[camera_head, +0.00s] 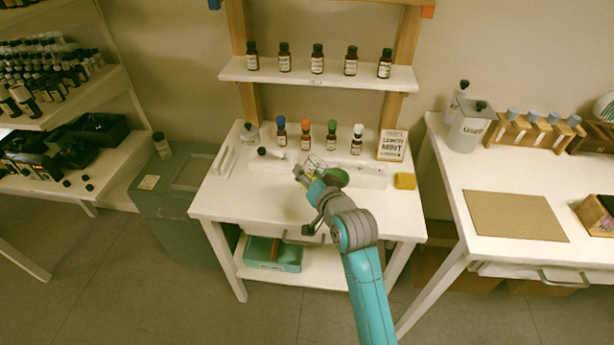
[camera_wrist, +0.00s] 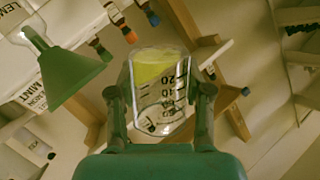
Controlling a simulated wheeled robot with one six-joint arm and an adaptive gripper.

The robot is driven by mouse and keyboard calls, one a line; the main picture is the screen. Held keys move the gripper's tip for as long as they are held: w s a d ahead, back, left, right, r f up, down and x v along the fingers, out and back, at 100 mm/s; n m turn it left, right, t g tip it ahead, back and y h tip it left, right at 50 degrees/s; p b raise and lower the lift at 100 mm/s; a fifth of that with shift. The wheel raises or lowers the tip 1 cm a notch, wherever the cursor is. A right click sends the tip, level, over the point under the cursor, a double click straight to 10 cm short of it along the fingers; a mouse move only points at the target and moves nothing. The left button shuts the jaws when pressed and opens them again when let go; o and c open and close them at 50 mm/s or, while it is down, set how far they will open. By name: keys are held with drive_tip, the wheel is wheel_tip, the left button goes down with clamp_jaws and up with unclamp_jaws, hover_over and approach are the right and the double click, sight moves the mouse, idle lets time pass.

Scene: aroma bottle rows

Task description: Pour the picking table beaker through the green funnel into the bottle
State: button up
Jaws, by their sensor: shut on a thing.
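My gripper (camera_wrist: 161,100) is shut on a clear glass beaker (camera_wrist: 160,118) with dark measuring marks. Yellow liquid (camera_wrist: 158,72) lies in one end of the beaker. In the head view my gripper (camera_head: 303,174) is above the middle of the white table. The green funnel (camera_head: 338,177) is just right of my gripper, close to the beaker. In the wrist view, which looks turned over, the funnel (camera_wrist: 68,70) is left of the beaker and apart from it. A clear glass neck (camera_wrist: 38,32) meets the funnel's narrow end. The bottle's body is mostly hidden by my arm.
Several small bottles with coloured caps (camera_head: 331,134) stand along the table's back. A LEMON MINT sign (camera_head: 392,145) and a yellow block (camera_head: 405,181) are at the right. A dark-capped jar (camera_head: 250,134) stands at back left. The table's front left (camera_head: 235,205) is clear.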

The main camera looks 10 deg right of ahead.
drive_tip(key=shift+d+r+m, duration=0.25)
drive_tip(key=shift+d+m, duration=0.05)
drive_tip(key=shift+m, duration=0.1)
drive_tip(key=shift+w+d+r+m+y, duration=0.15)
drive_tip(key=shift+r+m+y, duration=0.25)
drive_tip(key=shift+m, duration=0.3)
drive_tip(key=shift+f+m+y, duration=0.3)
drive_tip(key=shift+f+m, duration=0.1)
drive_tip(key=shift+m, duration=0.2)
drive_tip(key=shift+r+m, duration=0.35)
drive_tip(key=shift+m, duration=0.45)
drive_tip(key=shift+f+m+y, duration=0.35)
drive_tip(key=shift+m+y, duration=0.25)
drive_tip(key=shift+m, duration=0.1)
drive_tip(key=shift+d+r, duration=0.1)
drive_tip(key=shift+d, duration=0.05)
drive_tip(key=shift+d+r+m, duration=0.3)
drive_tip(key=shift+d+m, duration=0.1)
drive_tip(key=shift+m, duration=0.3)
drive_tip(key=shift+w+d+r+m+y, duration=0.15)
drive_tip(key=shift+r+m+y, duration=0.15)
drive_tip(key=shift+m, duration=0.5)
idle(3.1)
